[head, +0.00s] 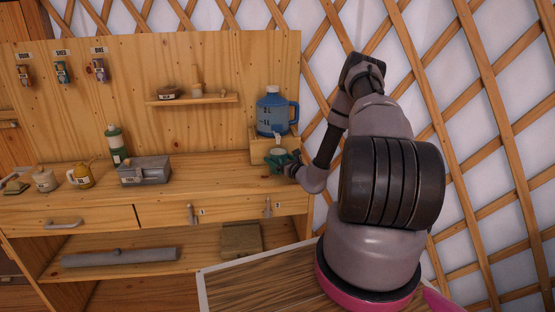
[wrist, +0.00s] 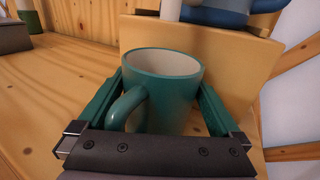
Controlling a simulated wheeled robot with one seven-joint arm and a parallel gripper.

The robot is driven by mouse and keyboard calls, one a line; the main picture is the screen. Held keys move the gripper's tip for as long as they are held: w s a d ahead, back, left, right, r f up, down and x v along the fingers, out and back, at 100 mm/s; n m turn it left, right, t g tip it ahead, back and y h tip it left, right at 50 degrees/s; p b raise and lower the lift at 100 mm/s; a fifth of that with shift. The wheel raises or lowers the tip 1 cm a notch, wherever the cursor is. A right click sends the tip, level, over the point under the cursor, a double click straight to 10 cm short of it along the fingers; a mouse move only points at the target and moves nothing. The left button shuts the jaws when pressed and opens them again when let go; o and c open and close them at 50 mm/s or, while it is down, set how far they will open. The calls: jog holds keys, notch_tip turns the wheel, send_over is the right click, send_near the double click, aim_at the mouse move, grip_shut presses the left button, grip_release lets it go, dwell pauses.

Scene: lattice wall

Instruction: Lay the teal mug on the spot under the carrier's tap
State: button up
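The teal mug (wrist: 165,95) is upright with a pale inside, its handle towards the lower left in the wrist view. My gripper (wrist: 162,90) has one finger against each side of the mug, with no gap showing. In the head view the mug (head: 276,158) is partly hidden by my gripper (head: 283,160), in front of the wooden block. The blue carrier (head: 274,112) stands on that block, its tap (head: 276,135) low at the front, above the mug. The mug's base and the spot under the tap are hidden.
The wooden block (head: 260,147) rises close behind the mug. A grey box (head: 145,171), green bottle (head: 116,146), yellow mug (head: 80,176) and pale pot (head: 46,180) stand further left on the counter (head: 215,180). The counter between the grey box and the mug is clear.

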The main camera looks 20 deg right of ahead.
jog(key=shift+r, duration=0.1)
jog(key=shift+s+d, duration=0.1)
jog(key=shift+s, duration=0.15)
jog(key=v, duration=1.1)
jog(key=shift+s, duration=0.2)
jog(key=s+a+r+n+g+y, duration=0.2)
jog(key=a+r+n+g+y, duration=0.25)
jog(key=a+r+n, duration=0.4)
jog(key=s+a+r+n+g+y, duration=0.1)
jog(key=a+r+n+g+y, duration=0.4)
jog(key=r, duration=0.7)
jog(key=s+a+r+n+g+h, duration=0.35)
jog(key=s+r+n, duration=0.25)
jog(key=s, duration=0.3)
jog(key=s+a+r+n+g+h, duration=0.2)
jog(key=s+a+r+n+g, duration=0.25)
jog(key=s, duration=0.45)
jog(key=s+d+r+n+t+h, duration=0.4)
jog(key=s+d+r+t+h, duration=0.2)
jog(key=r, duration=0.4)
jog(key=shift+s+d+r+n+t, duration=0.3)
jog(key=shift+s+d+t, duration=0.3)
jog(key=shift+s, duration=0.35)
